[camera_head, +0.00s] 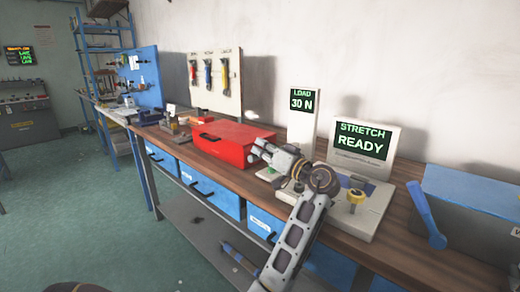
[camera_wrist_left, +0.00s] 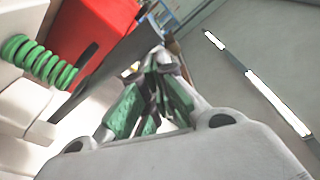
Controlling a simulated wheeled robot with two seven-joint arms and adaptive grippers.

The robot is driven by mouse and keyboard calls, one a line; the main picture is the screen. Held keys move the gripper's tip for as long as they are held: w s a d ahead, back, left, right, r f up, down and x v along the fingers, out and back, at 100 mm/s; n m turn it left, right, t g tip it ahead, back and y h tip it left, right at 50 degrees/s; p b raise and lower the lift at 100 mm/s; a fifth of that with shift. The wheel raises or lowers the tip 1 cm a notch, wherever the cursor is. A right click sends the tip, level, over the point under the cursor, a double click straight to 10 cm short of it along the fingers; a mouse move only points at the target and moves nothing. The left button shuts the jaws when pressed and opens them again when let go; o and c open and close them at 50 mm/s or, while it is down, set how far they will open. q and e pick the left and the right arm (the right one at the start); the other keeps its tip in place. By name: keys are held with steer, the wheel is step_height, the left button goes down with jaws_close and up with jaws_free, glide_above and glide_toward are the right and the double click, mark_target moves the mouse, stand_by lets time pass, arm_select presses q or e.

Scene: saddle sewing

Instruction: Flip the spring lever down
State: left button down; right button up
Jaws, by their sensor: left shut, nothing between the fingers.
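The stretch machine's pale base (camera_head: 375,222) stands on the bench, with a yellow-topped knob (camera_head: 356,196) and a screen reading "STRETCH READY" (camera_head: 363,142). A green coil spring (camera_wrist_left: 40,62) shows on the pale machine in the left wrist view. I cannot make out the spring lever for certain; my gripper and arm cover part of the machine. My left gripper (camera_head: 257,149) is shut and empty, above the machine's left end and near the red box. Its green-padded fingers (camera_wrist_left: 155,65) are together in the left wrist view, to the right of the spring. My right gripper is not in view.
A red box (camera_head: 232,143) lies left of the machine; it also shows in the left wrist view (camera_wrist_left: 98,35). A "LOAD 30 N" display (camera_head: 302,103) stands behind. A blue handle (camera_head: 425,212) and a blue-topped bin (camera_head: 475,192) are at the right. Blue drawers (camera_head: 212,194) hang below the bench.

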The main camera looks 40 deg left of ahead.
arm_select(q)
steer(key=shift+r, duration=0.15)
step_height(320, 180, up, 10)
steer(key=shift+f, duration=0.2)
stand_by(0.8)
stand_by(0.6)
